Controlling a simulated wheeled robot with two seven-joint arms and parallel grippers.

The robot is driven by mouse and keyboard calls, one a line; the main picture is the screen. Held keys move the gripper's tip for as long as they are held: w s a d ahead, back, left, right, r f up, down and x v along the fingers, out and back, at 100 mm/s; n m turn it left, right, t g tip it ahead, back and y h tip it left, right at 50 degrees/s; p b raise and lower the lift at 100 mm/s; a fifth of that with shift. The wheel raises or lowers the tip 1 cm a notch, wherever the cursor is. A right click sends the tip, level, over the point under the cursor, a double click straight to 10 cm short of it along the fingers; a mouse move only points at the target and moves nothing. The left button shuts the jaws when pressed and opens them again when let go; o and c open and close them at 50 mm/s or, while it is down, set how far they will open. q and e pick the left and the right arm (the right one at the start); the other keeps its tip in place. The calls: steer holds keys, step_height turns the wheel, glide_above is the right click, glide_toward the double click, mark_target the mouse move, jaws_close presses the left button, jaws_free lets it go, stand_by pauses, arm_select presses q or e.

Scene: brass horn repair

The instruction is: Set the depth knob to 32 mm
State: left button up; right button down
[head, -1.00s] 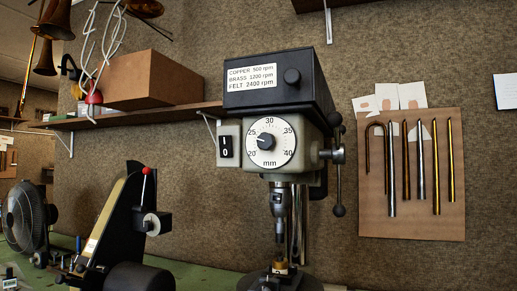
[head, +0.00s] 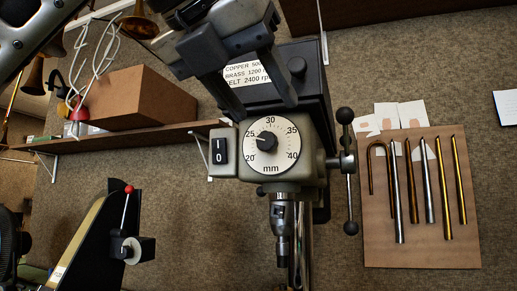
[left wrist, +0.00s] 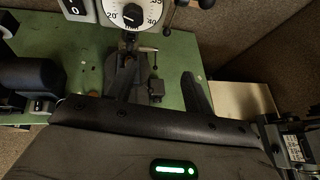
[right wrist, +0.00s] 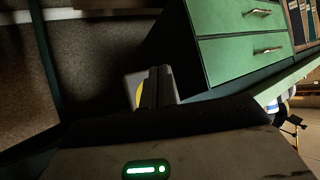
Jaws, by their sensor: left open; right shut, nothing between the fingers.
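The depth knob (head: 267,139) is a small dark knob in the middle of a white round dial (head: 271,162) marked 20 to 40 mm, on the front of the grey drill press. Its pointer faces left, between 20 and 25. My left gripper (head: 262,105) is open and empty, its fingers pointing down in front of the speed label, just above the dial in the picture. In the left wrist view the dial (left wrist: 146,12) is at the top edge, cut off, beyond the open fingers. My right gripper (right wrist: 157,72) is shut and empty, away from the dial.
A switch box (head: 221,153) sits left of the dial and a feed handle (head: 347,162) right of it. A tube board (head: 421,255) hangs at right. Green drawers (right wrist: 238,62) show in the right wrist view.

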mark_target(265, 139)
arm_select(q)
steer(key=s+a+r+n+t+y, duration=0.2)
steer(key=a+r, duration=0.2)
steer(key=p+x, duration=0.2)
steer(key=x, duration=1.3)
steer(key=shift+w+d+r, duration=0.1)
steer(key=shift+w+d, duration=0.05)
steer(key=shift+w, duration=0.15)
steer(key=shift+t, duration=0.3)
steer(key=c, duration=1)
